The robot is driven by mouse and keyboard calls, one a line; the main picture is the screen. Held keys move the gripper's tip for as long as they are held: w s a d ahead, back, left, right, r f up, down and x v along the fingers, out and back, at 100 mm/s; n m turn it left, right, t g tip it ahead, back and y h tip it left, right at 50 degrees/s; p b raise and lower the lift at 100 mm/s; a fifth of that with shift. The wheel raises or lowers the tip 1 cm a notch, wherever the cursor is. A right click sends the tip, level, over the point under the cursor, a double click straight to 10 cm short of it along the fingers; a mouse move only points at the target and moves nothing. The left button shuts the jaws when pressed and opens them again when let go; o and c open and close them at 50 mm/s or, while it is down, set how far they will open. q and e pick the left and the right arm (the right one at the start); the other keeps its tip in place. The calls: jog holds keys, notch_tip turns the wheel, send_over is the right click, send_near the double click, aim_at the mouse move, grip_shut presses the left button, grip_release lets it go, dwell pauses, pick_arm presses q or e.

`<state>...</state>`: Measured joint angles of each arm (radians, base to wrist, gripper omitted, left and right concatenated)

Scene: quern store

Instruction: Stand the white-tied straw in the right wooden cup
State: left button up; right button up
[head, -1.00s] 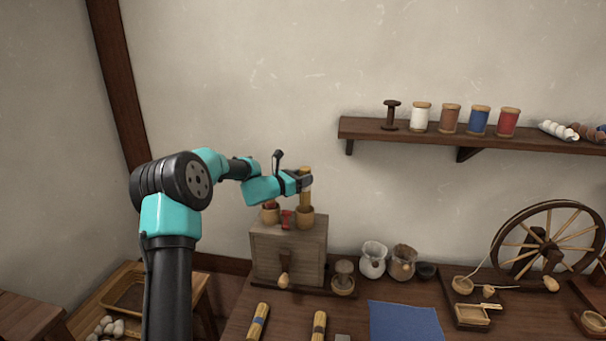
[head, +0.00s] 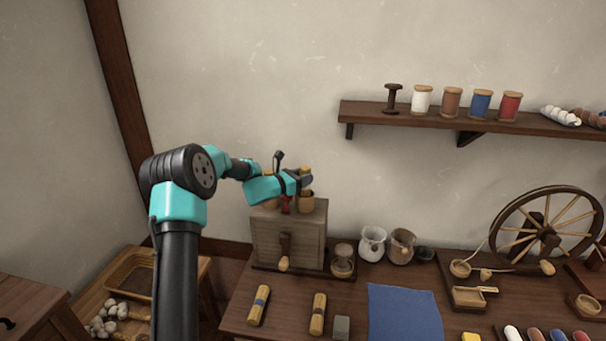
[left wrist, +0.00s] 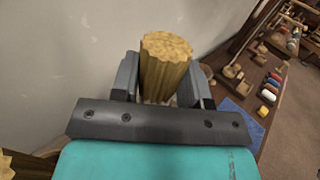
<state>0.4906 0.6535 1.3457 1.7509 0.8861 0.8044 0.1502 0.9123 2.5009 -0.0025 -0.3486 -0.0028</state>
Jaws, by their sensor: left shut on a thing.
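My left gripper (head: 305,182) is shut on an upright straw bundle (head: 306,170), just above the right wooden cup (head: 306,203). In the left wrist view the bundle's cut yellow top (left wrist: 166,45) stands up between the two fingers. Its tie is hidden by the gripper. Its lower end is at the cup's mouth; I cannot tell how deep it sits. My right gripper is not in view.
A blue-tied straw bundle (head: 259,304) and another bundle (head: 318,314) lie on the table in front.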

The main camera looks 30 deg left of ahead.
pick_arm(q)
jog(key=shift+f, duration=0.15)
jog(key=o, duration=1.1)
jog(key=shift+s, duration=0.1)
jog(key=v, duration=1.7)
jog(key=shift+s+a, duration=0.1)
jog(key=shift+a, duration=0.05)
dwell(0.3)
